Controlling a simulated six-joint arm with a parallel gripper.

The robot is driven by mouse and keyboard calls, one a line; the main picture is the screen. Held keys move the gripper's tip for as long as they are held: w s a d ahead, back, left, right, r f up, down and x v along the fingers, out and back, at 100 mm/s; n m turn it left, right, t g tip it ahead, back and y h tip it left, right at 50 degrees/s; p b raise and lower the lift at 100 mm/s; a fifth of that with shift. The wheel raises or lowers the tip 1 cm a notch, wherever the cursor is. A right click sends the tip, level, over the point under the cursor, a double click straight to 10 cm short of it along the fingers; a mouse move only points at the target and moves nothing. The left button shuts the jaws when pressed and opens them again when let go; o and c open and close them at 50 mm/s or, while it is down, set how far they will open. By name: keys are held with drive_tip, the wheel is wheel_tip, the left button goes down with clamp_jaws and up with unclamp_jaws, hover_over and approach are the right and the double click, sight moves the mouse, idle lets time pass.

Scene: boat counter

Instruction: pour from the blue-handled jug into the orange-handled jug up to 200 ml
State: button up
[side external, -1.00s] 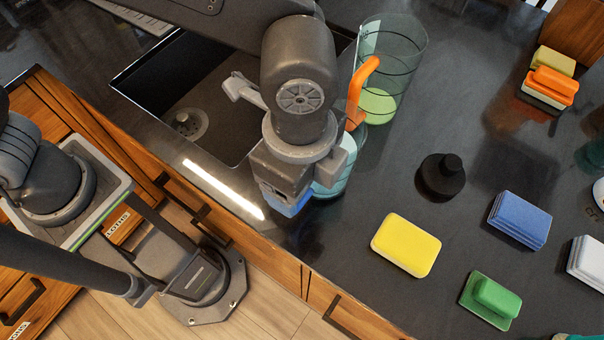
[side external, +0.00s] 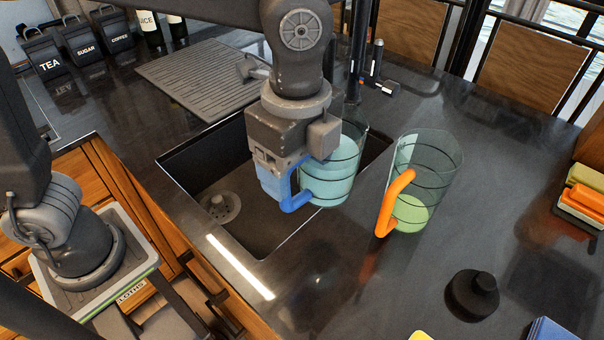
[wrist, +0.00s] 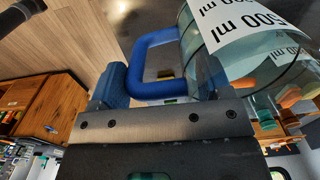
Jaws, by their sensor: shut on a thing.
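The blue-handled jug (side external: 335,172) is clear with dark rings and holds pale teal liquid well up its side. It looks close to upright and hangs in front of the sink's right part. My gripper (side external: 284,178) is shut on its blue handle (side external: 294,201); the gripper partly hides the jug. The wrist view shows the blue handle (wrist: 151,45) between the fingers and the blue-handled jug's wall (wrist: 190,38) with a "500 ml" label. The orange-handled jug (side external: 432,165) stands upright on the counter to the right, apart from the held jug. It holds a little green liquid low down. Its orange handle (side external: 391,202) faces my gripper.
The dark sink (side external: 205,165) opens at the left, with a ribbed drainboard (side external: 195,75) behind it. A tap (side external: 365,45) rises behind the jugs.

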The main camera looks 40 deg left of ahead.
drive_tip(key=shift+d+r, duration=0.1)
drive_tip(key=s+d+r+m, duration=0.3)
drive_tip(key=d+r+m, duration=0.35)
drive_tip(key=d, duration=0.25)
drive_tip(key=w+d+f+n, duration=0.3)
drive_tip(key=d+f+n, duration=0.1)
drive_tip(key=d+n, duration=0.3)
drive_tip(key=w+d+f+n+g+h, duration=0.1)
drive_tip(key=w+d+f+n, duration=0.3)
drive_tip(key=d+n, duration=0.4)
drive_tip(key=shift+w+d+f, duration=0.15)
drive_tip(key=shift+w+f, duration=0.15)
drive_tip(key=shift+f, duration=0.15)
drive_tip(key=shift+n, duration=0.25)
